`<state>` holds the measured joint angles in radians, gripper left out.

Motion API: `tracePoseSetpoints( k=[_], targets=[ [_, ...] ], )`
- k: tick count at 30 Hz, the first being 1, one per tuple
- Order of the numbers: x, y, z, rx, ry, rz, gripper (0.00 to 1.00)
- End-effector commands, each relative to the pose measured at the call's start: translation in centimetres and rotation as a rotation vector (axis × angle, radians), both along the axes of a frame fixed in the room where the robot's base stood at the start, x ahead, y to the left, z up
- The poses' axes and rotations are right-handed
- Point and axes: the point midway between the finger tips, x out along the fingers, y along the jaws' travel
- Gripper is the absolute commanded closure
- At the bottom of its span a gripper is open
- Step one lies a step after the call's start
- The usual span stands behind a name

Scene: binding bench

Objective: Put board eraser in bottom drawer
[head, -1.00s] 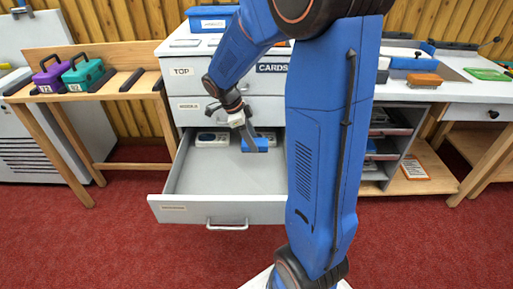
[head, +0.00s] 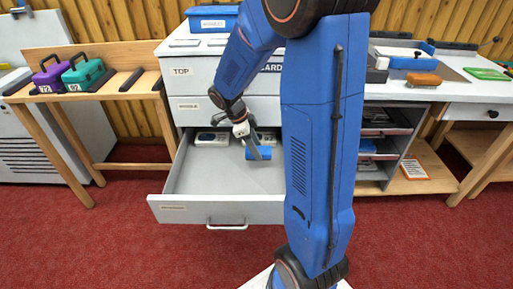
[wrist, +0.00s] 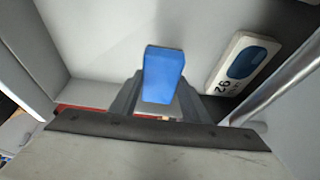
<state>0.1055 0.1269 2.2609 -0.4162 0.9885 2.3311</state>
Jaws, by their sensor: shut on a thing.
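The board eraser, a blue block (head: 262,155), is in my gripper (head: 254,151), inside the open bottom drawer (head: 205,182). My gripper is shut on it. In the wrist view the blue block (wrist: 163,72) sits between the two grey fingers, over the drawer's pale floor. I cannot tell whether it touches the floor. The drawer is pulled well out from the grey cabinet, and its front label is too small to read. My arm hides the drawer's right side.
White-and-blue items lie at the drawer's back, one at the back left (head: 211,138); one marked 92 (wrist: 240,65) is near the gripper. The drawer's front left floor is clear. Closed drawers marked TOP (head: 182,72) and MIDDLE (head: 216,104) are above. An orange block (head: 423,79) lies on the right counter.

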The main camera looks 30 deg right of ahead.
Motion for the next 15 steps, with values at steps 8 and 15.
tracePoseSetpoints(
  k=[8, 15],
  targets=[
    [0.01, 0.01, -0.68, 0.001, -0.001, 0.0, 0.8],
    [0.01, 0.01, -0.73, 0.0, -0.001, 0.0, 0.39]
  ],
)
